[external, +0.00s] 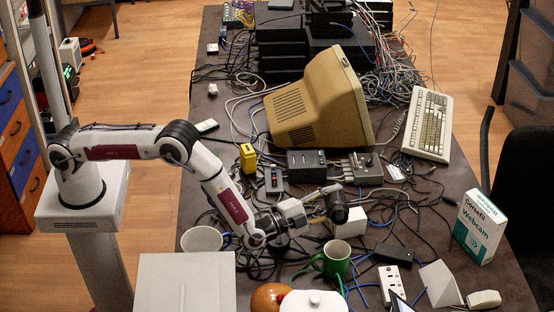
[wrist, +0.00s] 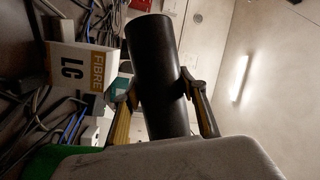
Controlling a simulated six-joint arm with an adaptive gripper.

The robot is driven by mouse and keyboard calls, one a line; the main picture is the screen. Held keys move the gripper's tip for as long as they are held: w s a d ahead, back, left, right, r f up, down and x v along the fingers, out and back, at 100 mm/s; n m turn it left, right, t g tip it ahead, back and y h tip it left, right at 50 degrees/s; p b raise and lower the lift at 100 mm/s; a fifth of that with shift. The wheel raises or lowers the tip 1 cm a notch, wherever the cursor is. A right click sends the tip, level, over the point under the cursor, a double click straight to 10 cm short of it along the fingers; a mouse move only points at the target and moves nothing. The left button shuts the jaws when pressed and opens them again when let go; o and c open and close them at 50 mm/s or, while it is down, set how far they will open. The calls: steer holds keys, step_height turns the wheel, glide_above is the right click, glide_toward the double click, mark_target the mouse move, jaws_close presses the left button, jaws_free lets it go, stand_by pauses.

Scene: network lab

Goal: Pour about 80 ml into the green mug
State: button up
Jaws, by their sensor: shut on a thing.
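In the wrist view my gripper (wrist: 165,100) has one finger on each side of the container (wrist: 158,75). The container looks tilted over; its opening is hidden and no liquid shows. A green patch (wrist: 25,162) at the lower left of the wrist view may be the mug.
A white fibre box (external: 349,222) stands close behind the mug; it also shows in the wrist view (wrist: 80,68). Cables cover much of the table.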

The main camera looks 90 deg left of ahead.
steer(key=shift+a+f+m, duration=0.1)
steer(key=shift+f+m, duration=0.1)
steer(key=shift+m, duration=0.1)
steer(key=shift+d+r+m+t, duration=0.25)
steer(key=shift+d+m+t, duration=0.25)
steer(key=shift+m, duration=0.3)
steer(key=shift+f+m+t+h, duration=0.3)
steer(key=shift+f+m+t, duration=0.15)
steer(key=shift+m, duration=0.65)
steer(key=shift+a, duration=0.35)
steer(key=shift+r+m, duration=0.3)
steer(key=shift+m, duration=0.1)
stand_by(1.0)
steer(key=shift+f, duration=0.1)
